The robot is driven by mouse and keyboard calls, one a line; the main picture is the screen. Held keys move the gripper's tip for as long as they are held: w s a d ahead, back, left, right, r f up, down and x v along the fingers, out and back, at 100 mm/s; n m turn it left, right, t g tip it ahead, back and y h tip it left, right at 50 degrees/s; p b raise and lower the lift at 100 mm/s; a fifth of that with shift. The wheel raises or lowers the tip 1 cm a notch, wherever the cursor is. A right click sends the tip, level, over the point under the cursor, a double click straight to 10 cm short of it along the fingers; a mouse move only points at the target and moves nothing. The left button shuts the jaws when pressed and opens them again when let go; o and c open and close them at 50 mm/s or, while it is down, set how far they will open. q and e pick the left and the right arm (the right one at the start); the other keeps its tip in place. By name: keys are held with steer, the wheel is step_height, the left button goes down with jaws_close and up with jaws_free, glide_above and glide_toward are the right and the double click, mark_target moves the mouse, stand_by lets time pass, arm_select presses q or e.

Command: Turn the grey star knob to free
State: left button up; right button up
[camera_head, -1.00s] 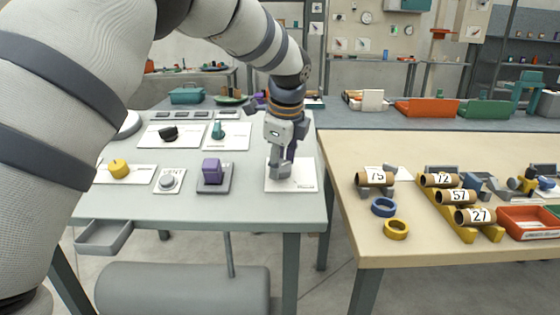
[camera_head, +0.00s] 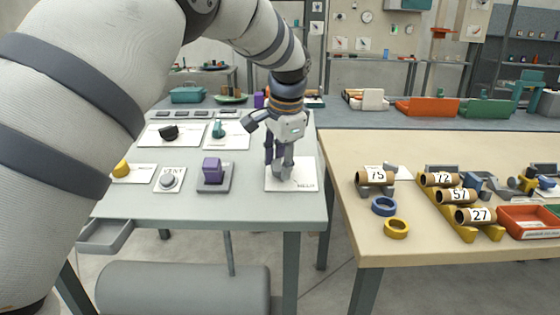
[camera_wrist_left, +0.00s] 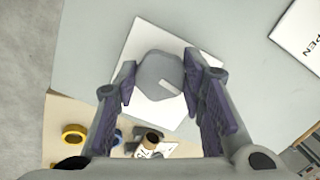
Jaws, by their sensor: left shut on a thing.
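The grey star knob (camera_wrist_left: 160,76) stands on a white label plate (camera_head: 308,181) at the right end of the grey table. In the left wrist view it sits between the two purple-padded fingers and carries a lighter pointer bar. My left gripper (camera_head: 280,170) points down over the plate and is shut on the knob. In the wrist view it also shows from above (camera_wrist_left: 158,92). In the head view the fingers hide most of the knob. The plate's printed word is too small to read surely. My right gripper is not in view.
On the same table are a purple block knob (camera_head: 212,171), a VENT dial (camera_head: 168,180), a yellow knob (camera_head: 121,168), a black knob (camera_head: 169,132) and a teal knob (camera_head: 218,130). A wooden table (camera_head: 345,235) with numbered tubes stands to the right, across a gap.

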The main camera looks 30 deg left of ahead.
arm_select(q)
steer(key=shift+f+n, duration=0.1)
steer(key=shift+n, duration=0.7)
steer(key=o, duration=1.1)
steer(key=shift+o, duration=0.2)
steer(key=v, duration=1.2)
